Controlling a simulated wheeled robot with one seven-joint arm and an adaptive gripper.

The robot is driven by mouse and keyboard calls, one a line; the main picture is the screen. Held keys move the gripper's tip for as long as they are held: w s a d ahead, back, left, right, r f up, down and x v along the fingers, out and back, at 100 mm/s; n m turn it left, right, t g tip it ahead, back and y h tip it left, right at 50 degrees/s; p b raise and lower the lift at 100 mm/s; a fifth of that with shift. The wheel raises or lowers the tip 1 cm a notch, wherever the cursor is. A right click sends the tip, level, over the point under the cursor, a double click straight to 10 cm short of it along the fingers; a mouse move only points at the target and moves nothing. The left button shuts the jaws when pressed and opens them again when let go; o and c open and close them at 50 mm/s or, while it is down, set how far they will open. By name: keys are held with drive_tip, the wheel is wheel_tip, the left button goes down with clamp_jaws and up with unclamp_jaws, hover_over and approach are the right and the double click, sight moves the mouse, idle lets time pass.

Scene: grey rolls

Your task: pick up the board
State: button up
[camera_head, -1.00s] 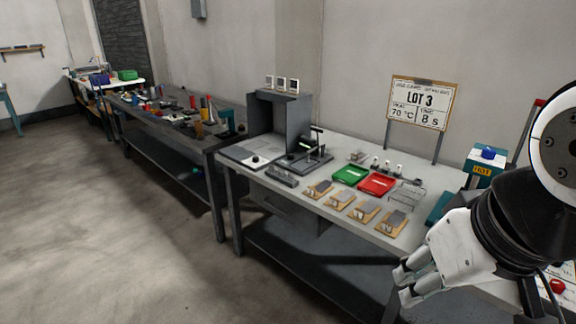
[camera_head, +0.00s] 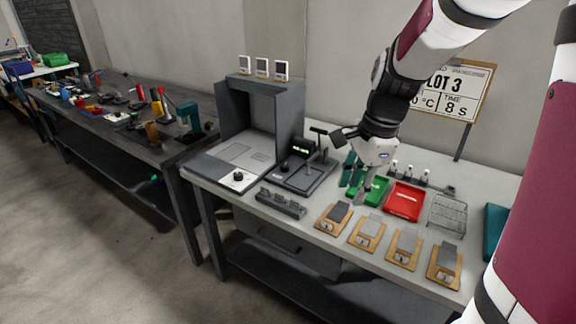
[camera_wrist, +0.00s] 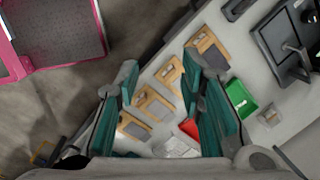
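Several small wooden boards lie in a row along the table's front edge, each with a grey piece on it: the leftmost board (camera_head: 329,226), a second board (camera_head: 366,246), a third board (camera_head: 402,260) and the rightmost board (camera_head: 443,278). They also show in the wrist view, where one board (camera_wrist: 205,42) lies near the top. My gripper (camera_head: 357,185) is above the table by the green tray, behind the leftmost boards. In the wrist view my gripper (camera_wrist: 163,75) has its teal-padded fingers spread apart with nothing held. The fingers hide parts of some boards.
A green tray (camera_head: 381,188) and red tray (camera_head: 404,201) lie behind the boards, with a wire rack (camera_head: 447,214) to the right. A black stand (camera_head: 308,172), a grey slotted block (camera_head: 281,203) and an open grey booth (camera_head: 290,116) stand left. A sign (camera_head: 470,95) rises behind.

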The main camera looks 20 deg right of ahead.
drive_tip(key=w+d+f+m+g+h, duration=0.1)
drive_tip(key=w+d+f+m, duration=0.4)
drive_tip(key=d+f+m, duration=0.4)
drive_tip(key=b, duration=0.1)
hover_over(364, 235)
drive_tip(key=f, duration=0.9)
drive_tip(key=shift+a, duration=0.2)
drive_tip(key=shift+s+d+f, duration=0.1)
drive_tip(key=shift+f, duration=1.35)
drive_tip(key=shift+d+f, duration=0.1)
drive_tip(key=shift+f, duration=1.3)
drive_tip(key=shift+c, duration=0.2)
clamp_jaws()
